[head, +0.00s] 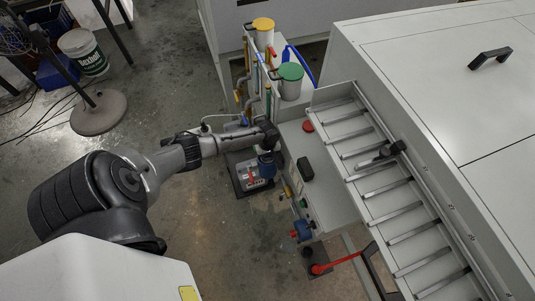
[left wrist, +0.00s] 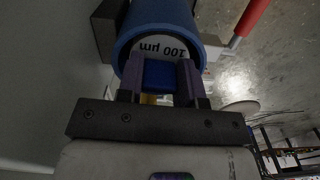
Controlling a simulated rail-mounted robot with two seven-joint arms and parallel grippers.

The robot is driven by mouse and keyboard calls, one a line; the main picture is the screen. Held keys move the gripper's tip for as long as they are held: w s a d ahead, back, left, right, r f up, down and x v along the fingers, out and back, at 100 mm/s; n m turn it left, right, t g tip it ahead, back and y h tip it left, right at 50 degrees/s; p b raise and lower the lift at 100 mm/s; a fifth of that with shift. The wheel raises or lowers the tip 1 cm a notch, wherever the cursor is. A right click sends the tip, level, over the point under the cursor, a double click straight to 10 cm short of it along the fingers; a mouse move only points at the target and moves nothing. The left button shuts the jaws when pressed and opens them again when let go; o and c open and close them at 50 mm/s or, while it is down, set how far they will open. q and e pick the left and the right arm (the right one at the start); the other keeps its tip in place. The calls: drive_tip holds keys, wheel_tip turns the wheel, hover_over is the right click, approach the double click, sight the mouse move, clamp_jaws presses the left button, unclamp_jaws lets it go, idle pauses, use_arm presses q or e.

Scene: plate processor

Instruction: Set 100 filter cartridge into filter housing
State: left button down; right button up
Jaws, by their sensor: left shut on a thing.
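My left gripper (head: 268,146) is shut on the blue grip of the 100 filter cartridge. My right gripper is not in view.
Canisters with a yellow lid (head: 263,24) and a green lid (head: 291,72) stand behind the gripper. A grey box (head: 250,176) sits on the floor beside the cartridge. A slatted conveyor (head: 385,190) is at right. Open floor lies at left, around a round stand base (head: 98,112).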

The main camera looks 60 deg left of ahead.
use_arm(q)
drive_tip(key=c, duration=0.7)
unclamp_jaws()
drive_tip(key=shift+o, duration=0.4)
drive_tip(key=shift+r, duration=0.1)
drive_tip(key=shift+o, duration=0.3)
drive_tip(key=shift+w+r+p, duration=0.15)
drive_tip(key=shift+r+p, duration=0.65)
drive_tip(key=shift+p, duration=0.1)
drive_tip(key=o, duration=0.4)
drive_tip(key=shift+r+p, duration=0.25)
drive_tip(key=shift+p, duration=0.1)
wheel_tip(320, 180, up, 4)
drive_tip(key=p, duration=0.4)
drive_tip(key=shift+f, duration=0.1)
drive_tip(key=shift+f, duration=0.1)
